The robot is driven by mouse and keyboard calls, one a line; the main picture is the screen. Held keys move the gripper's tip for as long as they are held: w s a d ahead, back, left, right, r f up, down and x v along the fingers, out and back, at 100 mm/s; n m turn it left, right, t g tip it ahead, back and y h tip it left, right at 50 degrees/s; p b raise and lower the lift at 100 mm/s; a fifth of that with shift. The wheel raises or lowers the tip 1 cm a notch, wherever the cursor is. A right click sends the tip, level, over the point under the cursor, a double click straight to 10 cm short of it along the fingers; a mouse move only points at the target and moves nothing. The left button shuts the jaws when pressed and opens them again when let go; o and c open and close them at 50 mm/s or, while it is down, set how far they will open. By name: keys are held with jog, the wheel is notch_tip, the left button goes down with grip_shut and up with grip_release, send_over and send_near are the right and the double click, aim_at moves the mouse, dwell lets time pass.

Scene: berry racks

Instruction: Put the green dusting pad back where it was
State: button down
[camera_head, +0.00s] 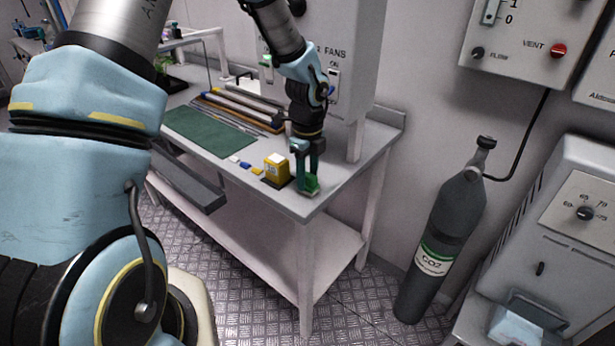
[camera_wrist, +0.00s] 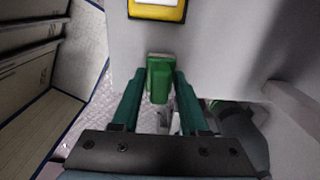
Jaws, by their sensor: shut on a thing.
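The green dusting pad (camera_head: 312,184) is at the front right corner of the white workbench, between the fingertips of my gripper (camera_head: 309,170). In the wrist view the pad (camera_wrist: 159,78) sits between the ends of the two green fingers of my gripper (camera_wrist: 160,92), which is shut on it. The pad is at the bench's front edge. I cannot tell whether its underside touches the bench top. Part of the pad is hidden by the fingers in the head view.
A yellow block (camera_head: 276,169) stands on a dark patch just left of the gripper. Small blue, white and yellow pieces (camera_head: 245,165) lie further left, near a green mat (camera_head: 207,131). Long rods (camera_head: 240,108) lie behind. A CO2 cylinder (camera_head: 446,240) stands right of the bench.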

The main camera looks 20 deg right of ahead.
aim_at(308, 174)
jog(key=shift+f, duration=0.5)
jog(key=shift+c, duration=2.1)
grip_release()
jog(key=shift+r, duration=0.15)
notch_tip(308, 174, up, 12)
jog(key=b, duration=0.2)
jog(key=s+a+n, duration=0.2)
jog(key=a+n, duration=1.2)
jog(key=a, duration=0.1)
jog(key=s+a+n+t, duration=0.1)
jog(key=s+a+n, duration=0.1)
jog(key=a+n, duration=1.3)
jog(key=shift+s+t, duration=0.2)
jog(key=shift+t, duration=0.1)
